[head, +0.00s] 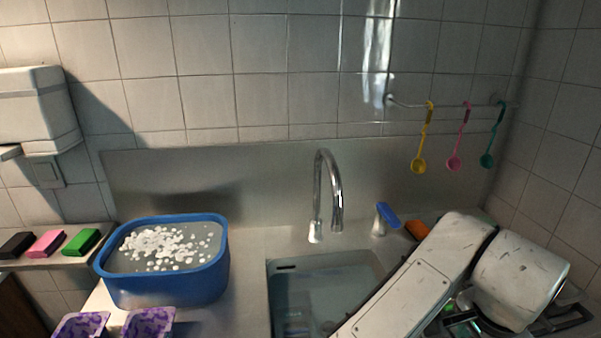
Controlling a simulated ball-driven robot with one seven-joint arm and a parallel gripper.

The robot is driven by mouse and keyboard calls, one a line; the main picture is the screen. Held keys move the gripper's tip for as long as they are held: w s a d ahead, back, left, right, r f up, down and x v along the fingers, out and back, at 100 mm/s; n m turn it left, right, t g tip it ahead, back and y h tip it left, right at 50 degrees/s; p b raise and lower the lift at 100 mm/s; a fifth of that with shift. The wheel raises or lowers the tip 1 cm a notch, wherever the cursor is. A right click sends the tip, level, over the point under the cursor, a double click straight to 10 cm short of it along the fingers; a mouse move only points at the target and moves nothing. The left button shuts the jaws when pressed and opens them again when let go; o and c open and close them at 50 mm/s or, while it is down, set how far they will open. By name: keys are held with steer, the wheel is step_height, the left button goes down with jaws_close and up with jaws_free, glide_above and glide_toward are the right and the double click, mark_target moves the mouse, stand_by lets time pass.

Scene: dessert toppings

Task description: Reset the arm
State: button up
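My white arm reaches in from the bottom edge at the lower right, with a long flat link and a thick scuffed cylindrical part at its end. It lies in front of the right side of the sink (285,267) and the counter behind it. My gripper is not visible, so I cannot see its fingers or anything in them.
A blue tub (170,291) of water with white foam stands on the left counter, with two purple patterned containers (148,322) in front. A chrome faucet (338,195) rises behind the sink. Yellow (419,165), pink (454,162) and green (487,160) spoons hang from a wall rail.

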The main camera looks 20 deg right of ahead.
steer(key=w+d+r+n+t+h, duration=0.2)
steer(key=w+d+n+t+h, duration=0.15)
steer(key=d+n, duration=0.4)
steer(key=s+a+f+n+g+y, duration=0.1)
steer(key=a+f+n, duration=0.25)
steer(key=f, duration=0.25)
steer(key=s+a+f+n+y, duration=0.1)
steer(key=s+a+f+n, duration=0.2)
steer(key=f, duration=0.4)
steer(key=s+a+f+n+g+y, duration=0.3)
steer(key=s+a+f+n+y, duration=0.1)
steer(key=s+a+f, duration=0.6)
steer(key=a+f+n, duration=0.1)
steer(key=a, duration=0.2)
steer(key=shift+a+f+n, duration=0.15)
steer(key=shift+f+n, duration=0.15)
